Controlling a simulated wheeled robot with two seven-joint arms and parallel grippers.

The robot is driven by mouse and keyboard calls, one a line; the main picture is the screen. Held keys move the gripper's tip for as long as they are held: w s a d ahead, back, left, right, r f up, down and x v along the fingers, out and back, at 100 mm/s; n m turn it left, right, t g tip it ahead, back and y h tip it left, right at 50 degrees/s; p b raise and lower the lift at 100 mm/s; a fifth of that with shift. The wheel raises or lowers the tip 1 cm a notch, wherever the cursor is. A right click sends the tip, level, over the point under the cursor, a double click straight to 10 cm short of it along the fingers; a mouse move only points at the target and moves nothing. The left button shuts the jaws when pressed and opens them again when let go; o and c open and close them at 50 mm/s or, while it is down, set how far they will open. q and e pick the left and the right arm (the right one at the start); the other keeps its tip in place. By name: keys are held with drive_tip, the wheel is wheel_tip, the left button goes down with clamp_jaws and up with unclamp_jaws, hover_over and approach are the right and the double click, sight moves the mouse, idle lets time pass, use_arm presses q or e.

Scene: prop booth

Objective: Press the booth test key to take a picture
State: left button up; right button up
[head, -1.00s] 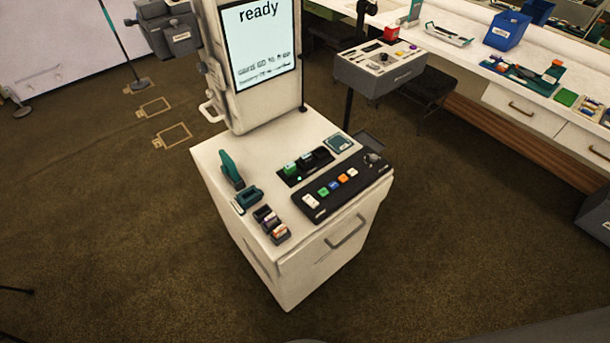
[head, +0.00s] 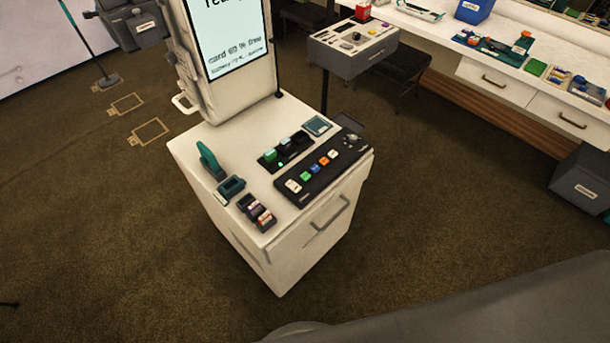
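The booth cabinet (head: 322,262) stands in the middle of the floor. A black key panel (head: 345,163) lies along the right side of its top. The panel carries a white key (head: 293,186), a green key (head: 305,176), a blue key (head: 314,169), an orange key (head: 323,161) and another white key (head: 332,154). Their labels are too small to read, so I cannot tell which is the test key. The screen (head: 230,40) above is cut off at the top and shows text about card space. Neither gripper is in view.
A green stapler-like tool (head: 210,160) and small holders (head: 257,211) sit on the cabinet's left side. A grey tray stand (head: 350,62) is behind it. A white counter (head: 450,29) with drawers runs along the right. The floor left of the cabinet is mostly open.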

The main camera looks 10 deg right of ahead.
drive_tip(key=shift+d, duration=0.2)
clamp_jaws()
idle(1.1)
